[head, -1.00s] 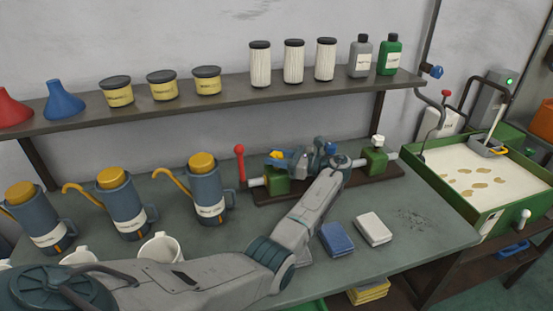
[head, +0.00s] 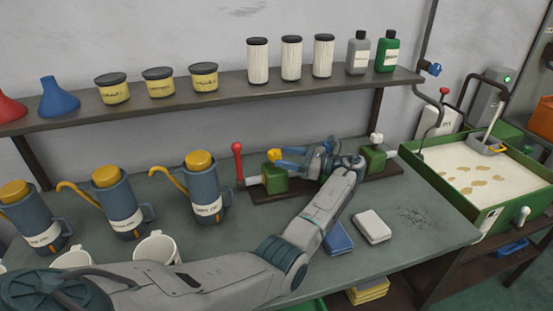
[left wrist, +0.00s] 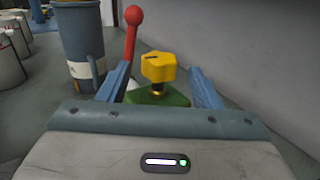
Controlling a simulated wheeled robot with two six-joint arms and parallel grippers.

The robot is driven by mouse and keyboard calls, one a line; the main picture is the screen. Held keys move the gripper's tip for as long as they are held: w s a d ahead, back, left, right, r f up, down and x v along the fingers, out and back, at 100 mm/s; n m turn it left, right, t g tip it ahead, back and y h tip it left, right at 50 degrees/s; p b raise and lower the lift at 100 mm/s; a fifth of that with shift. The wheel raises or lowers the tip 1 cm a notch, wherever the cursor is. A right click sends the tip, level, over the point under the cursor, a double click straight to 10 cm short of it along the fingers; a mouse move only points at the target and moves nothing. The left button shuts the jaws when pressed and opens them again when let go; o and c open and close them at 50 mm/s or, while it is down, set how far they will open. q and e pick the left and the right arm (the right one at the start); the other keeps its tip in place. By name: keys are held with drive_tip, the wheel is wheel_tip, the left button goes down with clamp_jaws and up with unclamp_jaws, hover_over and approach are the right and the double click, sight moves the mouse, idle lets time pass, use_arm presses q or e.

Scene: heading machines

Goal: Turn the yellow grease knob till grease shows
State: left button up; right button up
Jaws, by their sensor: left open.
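The yellow grease knob (head: 273,155) sits on top of a green block (head: 275,178) on the back part of the bench. In the left wrist view the yellow knob (left wrist: 158,68) stands upright, with a dark mark on its top. My left gripper (head: 290,158) is open, its blue fingers pointing left toward the knob. In the left wrist view the fingers (left wrist: 160,88) lie to either side of the knob, with a gap on both sides. No grease can be made out. My right gripper is not in view.
A red-knobbed lever (left wrist: 132,30) stands just behind and left of the knob. Several blue grease cans with yellow lids (head: 203,185) stand to the left. A second green block (head: 372,157) stands to the right. Blue and white cloths (head: 372,226) lie in front.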

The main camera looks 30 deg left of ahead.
use_arm(q)
drive_tip(key=b+v, duration=0.2)
drive_tip(key=v, duration=0.4)
drive_tip(key=shift+d, duration=0.4)
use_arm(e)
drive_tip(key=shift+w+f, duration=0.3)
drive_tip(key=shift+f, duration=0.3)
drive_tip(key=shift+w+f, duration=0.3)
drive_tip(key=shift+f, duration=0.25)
use_arm(q)
drive_tip(key=shift+w, duration=0.15)
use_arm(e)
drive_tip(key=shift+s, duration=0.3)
